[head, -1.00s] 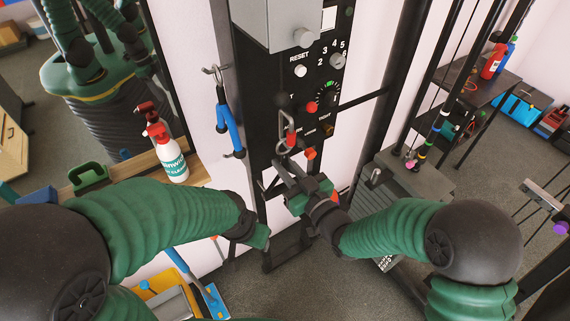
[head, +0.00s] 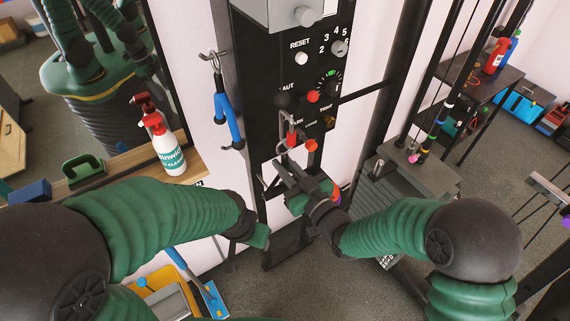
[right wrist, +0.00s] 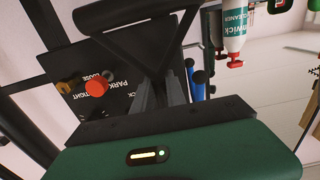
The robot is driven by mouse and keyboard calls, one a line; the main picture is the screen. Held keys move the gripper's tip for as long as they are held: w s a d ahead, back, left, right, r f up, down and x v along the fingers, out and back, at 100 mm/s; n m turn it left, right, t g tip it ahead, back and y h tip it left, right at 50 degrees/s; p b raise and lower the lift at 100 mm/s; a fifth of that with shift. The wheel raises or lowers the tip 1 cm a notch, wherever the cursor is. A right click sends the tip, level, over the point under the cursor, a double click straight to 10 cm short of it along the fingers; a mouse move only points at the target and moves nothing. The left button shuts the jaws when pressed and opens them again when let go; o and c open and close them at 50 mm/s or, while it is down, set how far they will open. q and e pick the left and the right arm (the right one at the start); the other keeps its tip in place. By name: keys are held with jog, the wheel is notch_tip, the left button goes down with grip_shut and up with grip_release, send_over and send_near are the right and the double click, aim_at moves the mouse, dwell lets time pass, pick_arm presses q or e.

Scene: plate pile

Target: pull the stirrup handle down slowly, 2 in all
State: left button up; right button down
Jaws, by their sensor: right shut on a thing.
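The black stirrup handle (right wrist: 135,30) shows in the right wrist view as a triangular frame with a thick bar. In the head view its dark frame (head: 270,181) hangs below the black control panel, partly hidden by my right gripper. A metal clip with a red part (head: 291,134) is above it. My right gripper (head: 281,170) is shut on the handle. Its grey fingers (right wrist: 160,95) reach up to the handle in the wrist view. My left gripper (head: 261,237) is low, left of the handle and apart from it; its jaws are not clear.
The black panel (head: 290,75) carries knobs and a dial. A blue-handled tool (head: 228,117) hangs on its left side. A spray bottle (head: 168,150) stands on a wooden shelf at left. Grey weight-stack parts (head: 420,178) and black posts stand close on the right.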

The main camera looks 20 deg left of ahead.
aim_at(285, 139)
jog(key=shift+r+p, duration=0.75)
jog(key=shift+r, duration=0.4)
jog(key=shift+r+p, duration=0.75)
jog(key=shift+r, duration=0.45)
jog(key=shift+r+p, duration=0.75)
jog(key=shift+r, duration=0.4)
jog(key=shift+r+p, duration=0.8)
jog(key=shift+r, duration=0.35)
